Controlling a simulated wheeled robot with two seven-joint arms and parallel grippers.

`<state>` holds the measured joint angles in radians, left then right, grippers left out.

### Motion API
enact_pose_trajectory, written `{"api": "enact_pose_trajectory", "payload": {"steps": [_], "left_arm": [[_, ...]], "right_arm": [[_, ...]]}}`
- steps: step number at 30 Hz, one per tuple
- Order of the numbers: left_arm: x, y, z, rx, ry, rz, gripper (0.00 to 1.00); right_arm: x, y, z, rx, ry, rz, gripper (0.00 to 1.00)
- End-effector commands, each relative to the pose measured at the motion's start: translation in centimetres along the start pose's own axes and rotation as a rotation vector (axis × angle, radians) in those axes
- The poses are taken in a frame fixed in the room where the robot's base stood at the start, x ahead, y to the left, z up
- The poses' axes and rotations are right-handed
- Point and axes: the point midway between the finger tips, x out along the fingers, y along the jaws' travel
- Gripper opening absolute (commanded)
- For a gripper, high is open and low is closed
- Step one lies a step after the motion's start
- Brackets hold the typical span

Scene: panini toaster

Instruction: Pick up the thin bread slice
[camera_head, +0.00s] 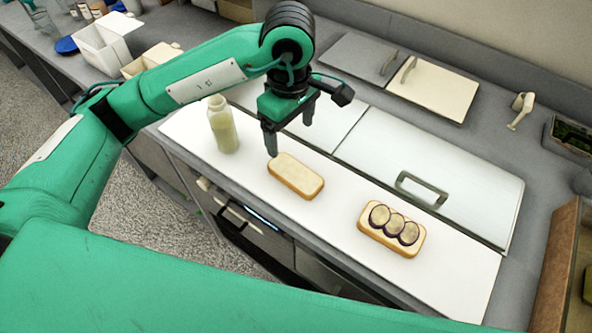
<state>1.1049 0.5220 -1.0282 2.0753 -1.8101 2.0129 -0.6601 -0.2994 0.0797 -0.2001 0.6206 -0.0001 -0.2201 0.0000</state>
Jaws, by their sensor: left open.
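A plain thin bread slice (296,177) lies flat on the white board (335,205). A second bread slice (369,233) lies to its right and carries several round purple-edged slices (395,224). My left gripper (289,138) points down just behind the plain slice, its fingers apart and nothing between them. The near fingertip shows close to the slice's far left edge; I cannot tell whether it touches. My right gripper is not in view.
A bottle (222,126) with pale contents stands left of the plain slice. A closed metal lid with a handle (422,188) lies behind the board. White bins (104,42) stand at the far left. The board between the two bread slices is clear.

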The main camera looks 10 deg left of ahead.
Motion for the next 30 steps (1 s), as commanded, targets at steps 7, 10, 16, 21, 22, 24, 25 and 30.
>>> {"api": "enact_pose_trajectory", "payload": {"steps": [7, 10, 16, 21, 22, 24, 25, 30], "left_arm": [[3.6, -0.1, 0.2, -0.001, -0.007, -0.004, 0.82], [4.9, -0.1, 0.2, 0.000, -0.007, -0.005, 0.82], [7.3, 0.0, 0.2, -0.001, -0.006, -0.003, 0.82], [8.1, 0.0, 0.3, 0.000, -0.006, -0.003, 0.82], [8.3, 0.0, 0.4, 0.000, -0.006, -0.004, 0.82], [8.9, 0.1, 0.6, 0.001, -0.008, -0.005, 0.82], [9.3, 0.1, 0.7, 0.000, -0.008, -0.005, 0.82], [11.6, 0.3, 0.9, -0.001, -0.008, -0.006, 0.82]], "right_arm": [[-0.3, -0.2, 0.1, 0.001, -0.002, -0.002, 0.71], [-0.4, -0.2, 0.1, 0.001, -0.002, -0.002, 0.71], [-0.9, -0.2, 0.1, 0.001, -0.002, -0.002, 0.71], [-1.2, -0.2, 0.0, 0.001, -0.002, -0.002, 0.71], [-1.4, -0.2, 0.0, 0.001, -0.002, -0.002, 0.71], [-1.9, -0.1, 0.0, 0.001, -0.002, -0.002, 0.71], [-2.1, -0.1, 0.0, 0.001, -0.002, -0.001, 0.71], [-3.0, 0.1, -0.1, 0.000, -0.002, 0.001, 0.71]]}}
